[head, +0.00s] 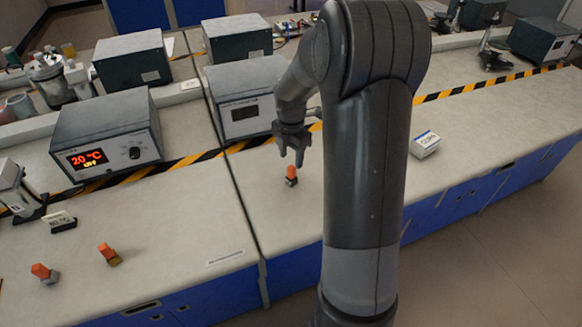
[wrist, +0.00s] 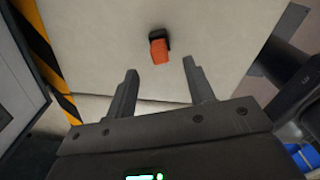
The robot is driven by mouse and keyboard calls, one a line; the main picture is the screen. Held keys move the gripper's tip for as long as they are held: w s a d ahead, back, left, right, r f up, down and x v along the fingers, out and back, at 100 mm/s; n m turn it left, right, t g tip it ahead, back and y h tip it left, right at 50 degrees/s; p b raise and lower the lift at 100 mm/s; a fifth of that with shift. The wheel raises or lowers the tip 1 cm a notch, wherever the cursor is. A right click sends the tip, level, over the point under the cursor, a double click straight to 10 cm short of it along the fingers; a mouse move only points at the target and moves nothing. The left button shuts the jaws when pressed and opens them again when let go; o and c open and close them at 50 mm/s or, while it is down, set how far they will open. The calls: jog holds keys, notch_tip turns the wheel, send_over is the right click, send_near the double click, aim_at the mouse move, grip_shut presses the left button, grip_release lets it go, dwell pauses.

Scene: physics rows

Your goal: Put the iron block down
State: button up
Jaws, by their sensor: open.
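A small dark grey metal block with an orange top (head: 291,176) stands upright on the bench just right of the seam; I take it to be the iron block, though no label on it is readable. My gripper (head: 291,161) is above it with its fingers pointing down. In the wrist view, the block (wrist: 159,48) shows beyond the fingertips of my gripper (wrist: 160,67), which are spread apart with nothing between them. The block rests on the bench, apart from the fingers.
A small white box (head: 426,145) is on the right. The bench around the dark block is clear.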

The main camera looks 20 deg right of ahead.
aim_at(291, 167)
notch_tip(291, 167, up, 5)
jog(key=shift+f, duration=0.15)
jog(key=s+a+r+m+t, duration=0.2)
jog(key=s+a+r+m, duration=0.1)
jog(key=s+r+m, duration=0.2)
jog(key=s+a+r+m+t, duration=0.1)
jog(key=s+a+r+m, duration=0.3)
jog(key=s+m, duration=0.6)
jog(key=s+a+r+m+t, duration=0.2)
jog(key=s+r+m, duration=0.3)
jog(key=s, duration=0.5)
jog(key=shift+s+a+r+m+t, duration=0.3)
jog(key=shift+a+m, duration=0.45)
jog(key=shift+m, duration=0.45)
